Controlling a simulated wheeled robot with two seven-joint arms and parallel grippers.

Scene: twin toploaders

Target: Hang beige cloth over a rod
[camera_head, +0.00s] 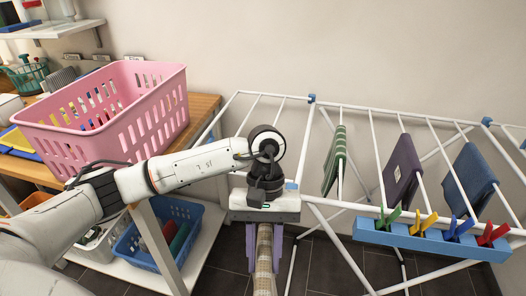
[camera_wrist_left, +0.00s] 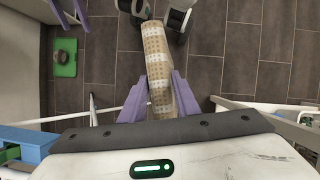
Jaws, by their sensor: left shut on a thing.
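My left gripper (camera_head: 264,250) points down at the front of the drying rack, with its purple fingers shut on the beige cloth (camera_head: 264,270). The checked cloth hangs down between the fingers and runs out of the bottom of the head view. In the left wrist view, the gripper (camera_wrist_left: 161,88) pinches the beige cloth (camera_wrist_left: 156,55), which hangs as a narrow strip above the dark floor. The white drying rack (camera_head: 262,94) has several rods; those at its left bear no cloth. The cloth is not over any rod. My right gripper is not in view.
Green striped (camera_head: 335,160), purple (camera_head: 402,172) and blue (camera_head: 470,180) cloths hang on the rack's right part. A blue holder (camera_head: 400,236) with colored clothespins (camera_head: 428,222) sits on its front edge. A pink basket (camera_head: 110,105) stands on the wooden table at left.

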